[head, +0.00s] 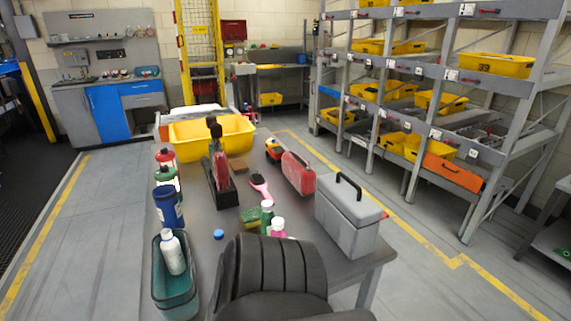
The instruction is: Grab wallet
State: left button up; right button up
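A small flat brown item (239,165), which may be the wallet, lies on the grey table (191,236) in front of the yellow bin (240,137). It is too small to tell for sure. It lies just behind and right of a black upright stand (222,196) with something red in it. Neither my left nor my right gripper can be made out in the head view.
Bottles line the table's left edge, including a blue one (168,207). A teal basket (175,293) holds a white bottle (173,254). A pink brush (261,187), red case (298,173) and grey toolbox (348,217) stand right. A black ribbed object (275,270) blocks the near front.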

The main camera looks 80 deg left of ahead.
aim_at(238, 165)
jog(key=i, duration=1.45)
jog(key=u, duration=1.4)
jog(key=i, duration=2.6)
jog(key=u, duration=1.65)
jog(key=i, duration=2.55)
jog(key=u, duration=0.35)
